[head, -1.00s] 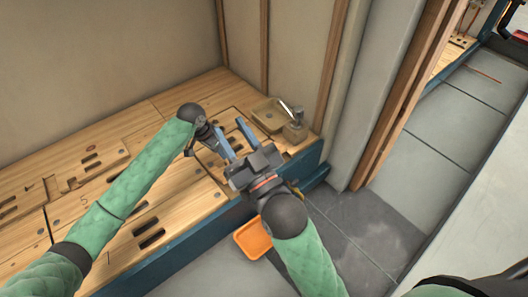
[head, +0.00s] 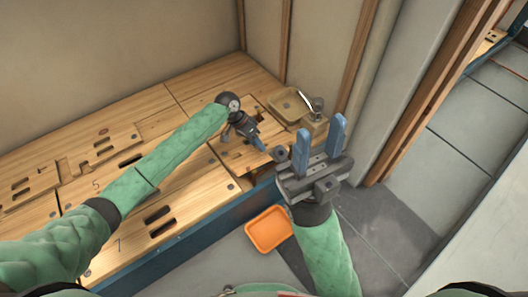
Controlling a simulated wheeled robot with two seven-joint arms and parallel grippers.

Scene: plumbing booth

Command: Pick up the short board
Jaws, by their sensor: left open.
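The wooden deck (head: 130,215) is made of several boards with dark slots and round holes. A short board (head: 228,152) appears to lie at the deck's right end, under and beside my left gripper; the arm and gripper hide part of it, and I cannot make out all its edges. My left gripper (head: 262,146) is open, pointing down and right, low over this board; I cannot tell whether it touches it. My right gripper (head: 320,143) is open and empty, with blue fingers pointing up in front of the deck's right corner.
A small tan basin (head: 289,106) with a metal tap (head: 318,104) stands behind the deck's right end. An orange tray (head: 268,230) lies on the grey floor in front of the blue deck edge (head: 190,240). Wall studs rise at the right; the tiled floor beyond is clear.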

